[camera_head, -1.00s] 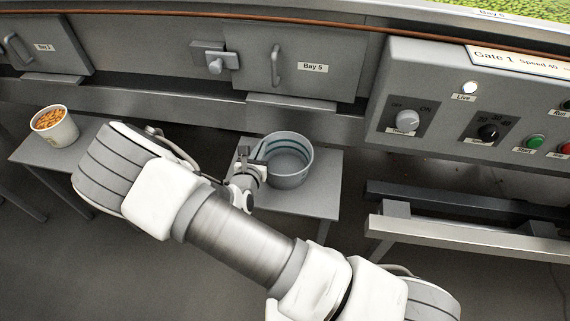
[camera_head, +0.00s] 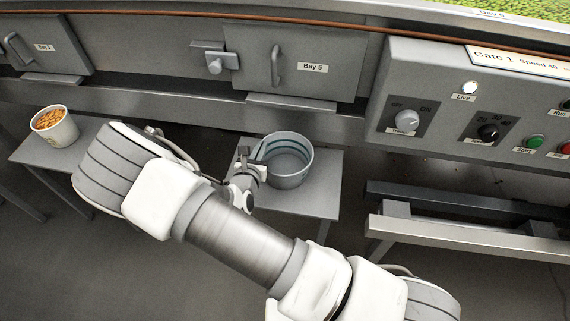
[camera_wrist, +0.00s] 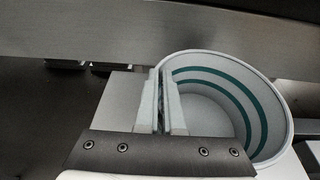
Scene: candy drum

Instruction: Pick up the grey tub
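The grey tub (camera_head: 291,179) stands upright on a small grey table under Bay 5 in the head view. It is open at the top and looks empty, with teal bands on its inner wall. In the wrist view the tub (camera_wrist: 273,100) fills the right side. My gripper (camera_head: 258,165) is at the tub's left rim. In the wrist view the fingers of my gripper (camera_wrist: 161,90) are close together, one on each side of the tub's left wall, and look shut on it. The lower near part of the tub is hidden behind the gripper's body there.
The small table (camera_head: 322,200) has little bare room around the tub. A tub of orange candy (camera_head: 55,129) stands on another table at the left. The bay wall (camera_head: 180,105) is close behind, and a control panel (camera_head: 450,125) and metal bench (camera_head: 450,232) are at the right.

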